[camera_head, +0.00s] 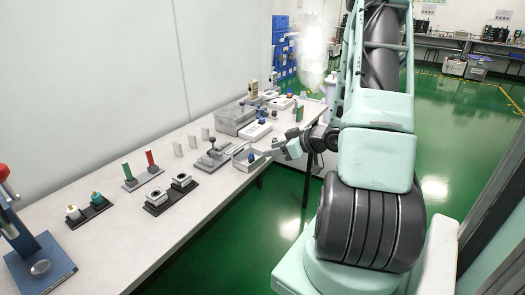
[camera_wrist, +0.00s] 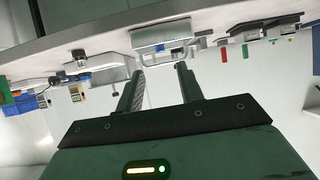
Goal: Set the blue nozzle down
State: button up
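My gripper (camera_head: 277,150) is at the front edge of the table, beside a white device with a blue part. In the wrist view, which looks upside down, the two fingers of my gripper (camera_wrist: 160,70) stand well apart with nothing visible between them. The blue part (camera_head: 251,156), which may be the blue nozzle, sits at the white device (camera_head: 243,163) with a raised metal handle. A small blue patch (camera_wrist: 160,49) shows beyond the fingertips under a pale frame. A second blue piece (camera_head: 262,119) stands on another white tester farther back. I cannot tell which is the nozzle.
The white table (camera_head: 118,228) runs along the wall. A grey lever fixture (camera_head: 212,156), a grey box (camera_head: 233,119), a black holder with two white-ringed parts (camera_head: 170,194) and green and red pieces (camera_head: 150,158) stand on it.

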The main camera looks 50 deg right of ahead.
jog(key=w+a+r+n+g+h, duration=0.15)
jog(key=w+a, duration=0.25)
jog(key=a, duration=0.4)
jog(key=w+a+r+n+g+y, duration=0.1)
jog(key=w+a+r+g, duration=0.25)
jog(key=a, duration=0.45)
jog(key=s+a+r+n+g, duration=0.1)
jog(key=s+a+g, duration=0.15)
jog(key=a, duration=1.25)
jog(key=s+a+r+n+g, duration=0.1)
jog(key=s+a+g, duration=0.1)
jog(key=s+a, duration=0.5)
jog(key=s+a+r+n+g, duration=0.1)
jog(key=s+a+r+g, duration=0.1)
jog(key=s+a, duration=0.5)
jog(key=s, duration=0.6)
jog(key=shift+s+a, duration=0.25)
jog(key=shift+s, duration=0.05)
jog(key=shift+n+g+h, duration=0.25)
